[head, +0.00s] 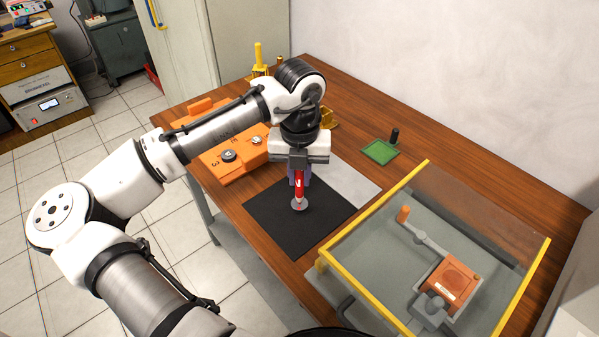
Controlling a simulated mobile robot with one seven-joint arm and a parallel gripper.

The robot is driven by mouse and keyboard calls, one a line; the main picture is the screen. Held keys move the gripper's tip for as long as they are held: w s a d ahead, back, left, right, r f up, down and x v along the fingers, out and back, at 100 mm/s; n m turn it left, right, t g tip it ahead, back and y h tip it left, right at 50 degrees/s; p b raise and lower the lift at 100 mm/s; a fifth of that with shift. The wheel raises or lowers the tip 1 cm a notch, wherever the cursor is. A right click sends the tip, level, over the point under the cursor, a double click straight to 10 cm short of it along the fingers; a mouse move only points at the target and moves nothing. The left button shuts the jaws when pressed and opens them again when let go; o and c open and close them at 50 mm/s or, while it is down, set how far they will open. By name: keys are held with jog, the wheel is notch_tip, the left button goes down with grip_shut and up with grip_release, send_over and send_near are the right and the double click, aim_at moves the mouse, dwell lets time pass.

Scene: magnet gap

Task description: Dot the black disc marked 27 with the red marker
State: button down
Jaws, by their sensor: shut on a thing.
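My gripper (299,178) is shut on the red marker (299,188), which it holds upright with the tip down. Below the marker, a small grey-looking disc (300,204) lies on the black mat (268,222). The tip is at or just above the disc; I cannot tell whether they touch. A dark round disc (228,155) with a pale mark sits on the orange block (215,170) to the left. No number 27 can be read on either disc from here.
A light grey sheet (352,184) lies beside the mat. A green tray (380,152) with a black cylinder (394,136) stands at the back. A yellow-framed clear cover (376,212) stands over a device at the right. A yellow post (258,53) stands behind my arm.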

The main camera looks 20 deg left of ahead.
notch_tip(320, 180, up, 7)
jog(key=p, duration=0.6)
dwell(0.3)
dwell(0.4)
